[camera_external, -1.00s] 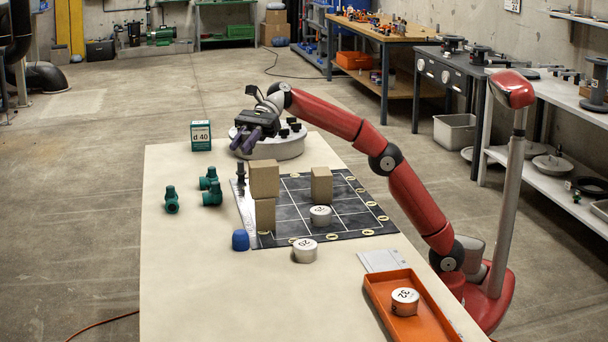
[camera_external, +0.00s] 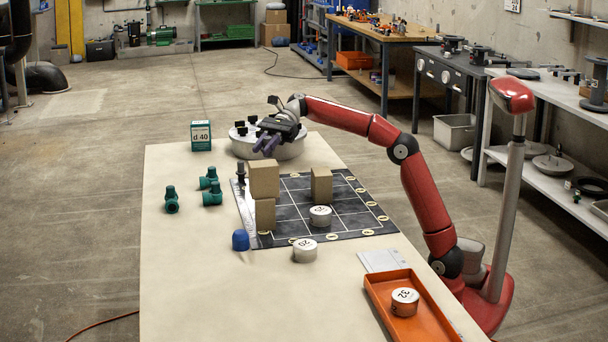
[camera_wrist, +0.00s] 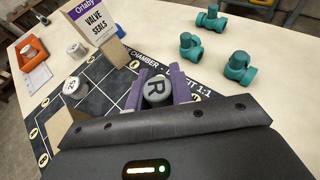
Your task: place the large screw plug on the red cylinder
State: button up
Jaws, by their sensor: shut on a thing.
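My gripper (camera_external: 266,146), with purple fingers, is above the far end of the table, behind the stacked blocks. In the wrist view its fingers (camera_wrist: 158,92) are shut on a grey round piece marked R (camera_wrist: 156,88); whether this is the large screw plug I cannot tell. Pale numbered discs stand apart: one on the mat's grid (camera_external: 320,215), one at the mat's near edge (camera_external: 305,251) and one marked 32 in the orange tray (camera_external: 405,296). I see no red cylinder in either view.
A black upright piece (camera_external: 240,173), teal valves (camera_external: 211,193), a blue cap (camera_external: 240,240) and a round grey base (camera_external: 290,150) are nearby. The table's near left is clear.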

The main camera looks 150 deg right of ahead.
jog(key=shift+f+b, duration=0.5)
jog(key=shift+f, duration=1.05)
jog(key=shift+f, duration=0.15)
jog(key=o, duration=0.9)
jog(key=shift+o, duration=0.2)
jog(key=shift+s+r, duration=0.2)
jog(key=shift+r, duration=0.05)
jog(key=p+v, duration=0.2)
jog(key=v, duration=0.9)
jog(key=shift+s, duration=0.25)
jog(key=shift+r, duration=0.15)
